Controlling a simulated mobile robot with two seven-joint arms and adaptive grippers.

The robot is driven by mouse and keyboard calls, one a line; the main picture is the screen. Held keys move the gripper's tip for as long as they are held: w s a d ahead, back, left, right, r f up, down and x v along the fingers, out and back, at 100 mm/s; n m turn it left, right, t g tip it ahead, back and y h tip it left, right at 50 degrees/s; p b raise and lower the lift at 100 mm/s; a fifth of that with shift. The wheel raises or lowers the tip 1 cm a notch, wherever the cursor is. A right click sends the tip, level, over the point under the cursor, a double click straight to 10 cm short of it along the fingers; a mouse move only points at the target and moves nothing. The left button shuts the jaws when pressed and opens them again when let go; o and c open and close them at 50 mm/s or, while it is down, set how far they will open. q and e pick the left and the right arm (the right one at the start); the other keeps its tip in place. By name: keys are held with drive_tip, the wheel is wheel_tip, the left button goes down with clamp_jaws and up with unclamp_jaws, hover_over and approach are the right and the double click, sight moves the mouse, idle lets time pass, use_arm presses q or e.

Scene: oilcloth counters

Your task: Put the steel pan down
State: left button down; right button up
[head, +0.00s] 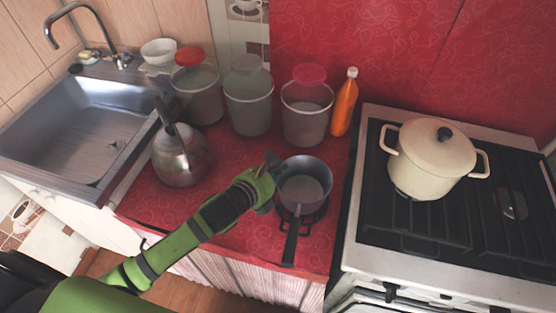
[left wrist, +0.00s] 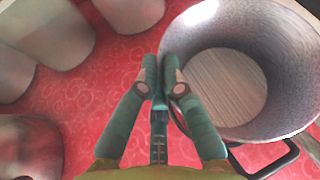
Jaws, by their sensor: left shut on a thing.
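The steel pan (head: 304,187) is a grey saucepan with a long black handle pointing to the front, over the red counter. My left gripper (head: 271,165) is at the pan's left rim. In the left wrist view the fingers (left wrist: 162,85) are closed together on the rim of the pan (left wrist: 275,60). The pan looks roughly level and empty. A dark stand (head: 312,216) shows partly beneath it; I cannot tell whether the pan touches it. My right gripper is not in view.
A kettle (head: 180,160) stands left of the arm. Several lidded canisters and an orange bottle (head: 344,105) line the back. The stove (head: 370,235) with a cream pot (head: 432,160) is at right, the sink (head: 75,130) at left. Bare counter shows around the pan.

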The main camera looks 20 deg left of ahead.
use_arm(q)
drive_tip(key=shift+w+f, duration=0.1)
drive_tip(key=shift+f, duration=0.3)
drive_tip(key=shift+f, duration=0.15)
drive_tip(key=c, duration=1.4)
unclamp_jaws()
drive_tip(key=shift+f, duration=0.2)
drive_tip(key=shift+o, duration=0.2)
drive_tip(key=shift+s+r, duration=0.15)
drive_tip(key=shift+s, duration=0.05)
drive_tip(key=b+v, duration=0.1)
drive_tip(key=v, duration=1.1)
